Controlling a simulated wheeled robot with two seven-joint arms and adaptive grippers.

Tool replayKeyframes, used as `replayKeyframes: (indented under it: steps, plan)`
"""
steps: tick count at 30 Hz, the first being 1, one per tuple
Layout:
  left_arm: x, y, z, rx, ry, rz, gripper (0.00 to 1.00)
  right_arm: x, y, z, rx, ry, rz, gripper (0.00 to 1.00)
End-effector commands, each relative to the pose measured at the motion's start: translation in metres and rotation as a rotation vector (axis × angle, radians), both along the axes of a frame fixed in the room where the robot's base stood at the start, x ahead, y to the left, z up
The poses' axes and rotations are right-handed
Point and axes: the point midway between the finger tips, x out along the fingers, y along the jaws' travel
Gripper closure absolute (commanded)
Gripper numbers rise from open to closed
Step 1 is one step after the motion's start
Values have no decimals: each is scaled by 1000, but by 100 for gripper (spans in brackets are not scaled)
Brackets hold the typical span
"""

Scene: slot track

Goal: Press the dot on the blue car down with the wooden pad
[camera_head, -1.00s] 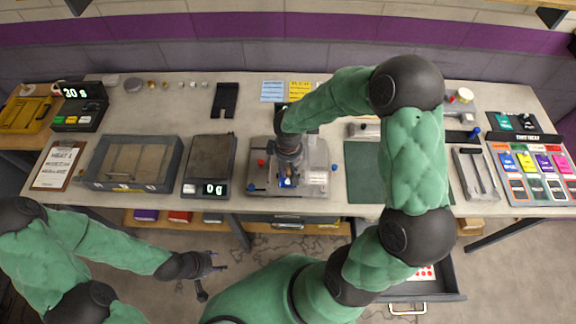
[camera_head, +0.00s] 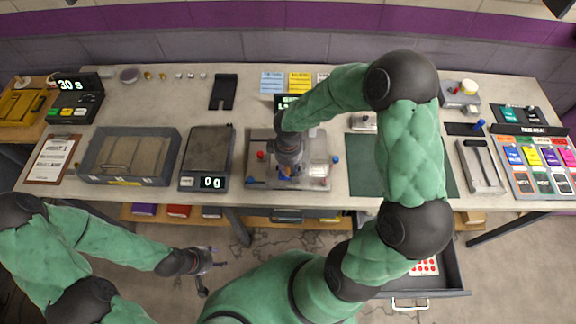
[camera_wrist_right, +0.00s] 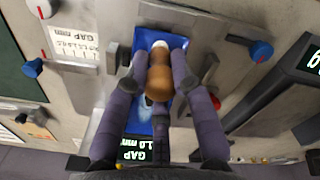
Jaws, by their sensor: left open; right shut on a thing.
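In the right wrist view the blue car (camera_wrist_right: 143,43) sits in the middle of a grey fixture. My right gripper (camera_wrist_right: 158,72) is above it, shut on the brown wooden pad (camera_wrist_right: 160,82). The pad's far end overlaps a pale spot on the car in this view. I cannot tell whether they touch, and the dot is not clearly visible. In the head view my right gripper (camera_head: 289,172) is over the fixture (camera_head: 319,172) and hides most of the car. My left gripper (camera_head: 214,263) is open and empty, in front of the table.
A scale (camera_head: 205,160) and a grey tray (camera_head: 130,157) stand left of the fixture. Red (camera_head: 261,155) and blue (camera_head: 336,159) knobs stick up at its sides. A green mat (camera_head: 361,160) lies to its right, partly under my arm. An open drawer (camera_head: 435,275) juts out below.

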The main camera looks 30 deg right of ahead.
Motion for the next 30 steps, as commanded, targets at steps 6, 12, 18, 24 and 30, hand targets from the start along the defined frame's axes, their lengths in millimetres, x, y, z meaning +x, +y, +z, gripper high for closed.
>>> replayKeyframes:
  steps: [6, 12, 18, 24, 30]
  plan:
    - [0, 0, 0, 0, 0, 0, 51, 0, 0, 0, 0, 0, 0, 100]
    - [0, 0, -2, 0, 0, 0, 51, 0, 0, -2, 0, 0, 0, 100]
    - [0, 0, -4, 0, 0, 0, 51, 0, 0, -4, 0, 0, 0, 100]
    - [0, 0, -6, 0, 0, 0, 51, 0, 0, -6, 0, 0, 0, 100]
    - [0, 0, -6, 0, 0, 0, 51, 0, 0, -7, 0, 0, 0, 100]
